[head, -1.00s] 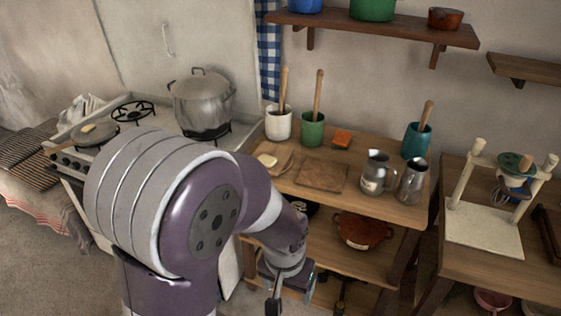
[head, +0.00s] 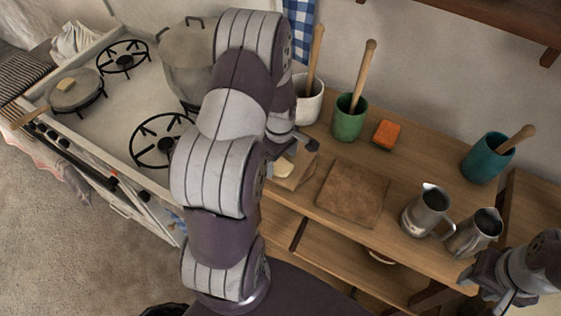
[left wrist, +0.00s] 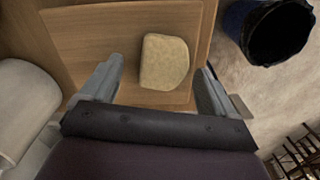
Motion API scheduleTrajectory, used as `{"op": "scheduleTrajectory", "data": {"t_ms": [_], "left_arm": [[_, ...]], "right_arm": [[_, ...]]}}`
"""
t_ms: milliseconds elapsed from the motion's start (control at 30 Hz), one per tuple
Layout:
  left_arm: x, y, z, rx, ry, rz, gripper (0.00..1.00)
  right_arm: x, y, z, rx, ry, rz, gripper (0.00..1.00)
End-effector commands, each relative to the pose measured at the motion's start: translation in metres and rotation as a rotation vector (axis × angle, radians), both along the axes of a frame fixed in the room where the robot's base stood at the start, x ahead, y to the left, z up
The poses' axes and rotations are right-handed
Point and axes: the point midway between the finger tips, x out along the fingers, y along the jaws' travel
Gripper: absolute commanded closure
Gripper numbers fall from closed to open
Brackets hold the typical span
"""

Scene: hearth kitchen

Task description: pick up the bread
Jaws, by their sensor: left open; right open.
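The bread, a pale slice (left wrist: 164,62), lies flat on a wooden board (left wrist: 100,45) in the left wrist view. In the head view the bread (head: 283,169) shows on the board at the counter's left end, partly covered by my arm. My left gripper (left wrist: 158,80) is open above it, one finger on each side in the left wrist view, with gaps between the fingers and the bread. In the head view my left gripper (head: 296,143) is partly hidden by its own wrist. My right gripper (head: 490,285) is open at the lower right, away from the bread.
A brown board (head: 350,194) lies right of the bread. White (head: 309,104) and green (head: 348,122) utensil crocks stand behind. Metal jugs (head: 425,214) stand to the right. The stove, with a pot (head: 186,60) and pan (head: 76,92), is left.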

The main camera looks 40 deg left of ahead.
Motion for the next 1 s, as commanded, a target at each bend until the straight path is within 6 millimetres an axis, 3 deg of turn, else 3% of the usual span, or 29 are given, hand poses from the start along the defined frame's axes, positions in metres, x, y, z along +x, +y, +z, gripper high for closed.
{"op": "scheduleTrajectory", "data": {"t_ms": [267,367,467,800,1000], "left_arm": [[0.0,0.0,-0.01,0.001,-0.001,-0.001,0.11],[0.0,0.0,-0.01,0.001,-0.001,-0.001,0.37],[0.0,0.0,-0.01,0.001,-0.001,-0.001,0.7],[0.0,0.0,-0.007,0.001,-0.002,-0.001,0.71],[0.001,0.001,0.014,0.002,-0.005,-0.001,0.71]], "right_arm": [[0.0,0.0,0.0,0.0,0.001,0.0,0.57],[0.0,0.0,0.0,0.0,0.001,0.0,0.57],[0.0,0.0,0.0,0.0,0.001,0.0,0.57],[0.0,0.0,0.0,0.0,0.001,0.0,0.57],[0.0,0.0,-0.004,0.0,0.001,0.0,0.57]]}}
